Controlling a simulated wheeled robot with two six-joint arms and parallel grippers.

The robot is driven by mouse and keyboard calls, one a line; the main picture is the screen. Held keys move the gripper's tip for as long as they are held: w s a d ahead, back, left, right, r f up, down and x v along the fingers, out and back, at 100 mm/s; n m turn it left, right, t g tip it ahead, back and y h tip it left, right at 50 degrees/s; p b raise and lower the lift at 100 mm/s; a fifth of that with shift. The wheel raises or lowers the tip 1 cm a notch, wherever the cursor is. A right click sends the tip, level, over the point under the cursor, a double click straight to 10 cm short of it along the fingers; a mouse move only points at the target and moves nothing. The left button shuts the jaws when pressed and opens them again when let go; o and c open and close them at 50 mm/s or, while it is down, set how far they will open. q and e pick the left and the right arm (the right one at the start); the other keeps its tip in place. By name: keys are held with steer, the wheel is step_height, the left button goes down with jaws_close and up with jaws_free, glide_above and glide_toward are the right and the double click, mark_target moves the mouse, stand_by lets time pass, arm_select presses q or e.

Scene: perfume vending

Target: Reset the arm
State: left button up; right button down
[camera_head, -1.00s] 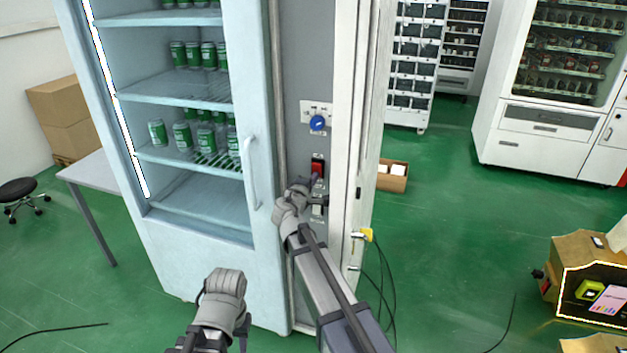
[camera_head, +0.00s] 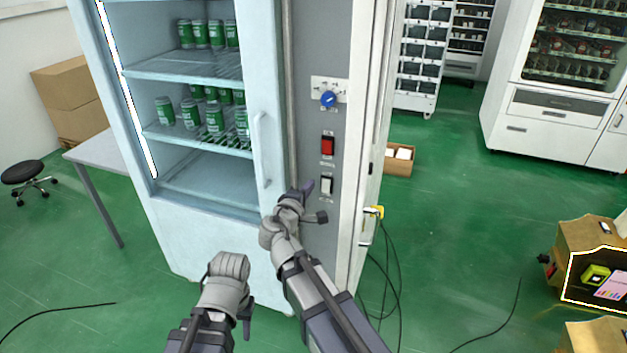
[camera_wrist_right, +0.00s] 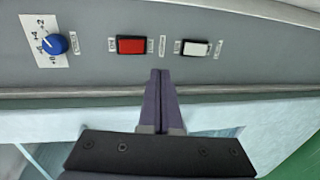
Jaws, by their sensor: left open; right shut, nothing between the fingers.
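My right gripper (camera_head: 305,192) is in front of the grey control panel (camera_head: 318,60), just left of and below the white switch (camera_head: 326,185). In the right wrist view its two dark fingers (camera_wrist_right: 160,90) are shut together with nothing between them, below the red switch (camera_wrist_right: 131,45) and the white switch (camera_wrist_right: 196,48). The red switch (camera_head: 327,145) and blue knob (camera_head: 328,98) sit higher on the panel. My left gripper (camera_head: 246,312) is low in front of the cooler; its fingers are mostly hidden by the wrist.
The cooler (camera_head: 185,215) holds several green cans behind a door with a handle (camera_head: 261,150). A table (camera_head: 100,155) and stool (camera_head: 25,175) stand left. Cables (camera_head: 385,275) hang right of the cabinet. Cardboard boxes (camera_head: 590,240) sit at the right.

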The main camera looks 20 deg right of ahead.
steer(key=shift+s+a, duration=0.2)
steer(key=shift+s, duration=0.05)
steer(key=s+a+f+m+g+y+p, duration=0.2)
steer(key=s+f+m+g, duration=0.35)
steer(key=s+f, duration=0.4)
steer(key=s+a+f+m+g+y+p, duration=0.1)
steer(key=s+a+f+g+y, duration=0.1)
steer(key=s, duration=0.6)
steer(key=s+a+f+m+g+y+p, duration=0.1)
steer(key=s+a+f+g+y, duration=0.1)
steer(key=s+a+g, duration=0.4)
steer(key=shift+s+a+f+y, duration=0.25)
steer(key=shift+s+a+y, duration=0.45)
steer(key=shift+s+y, duration=0.2)
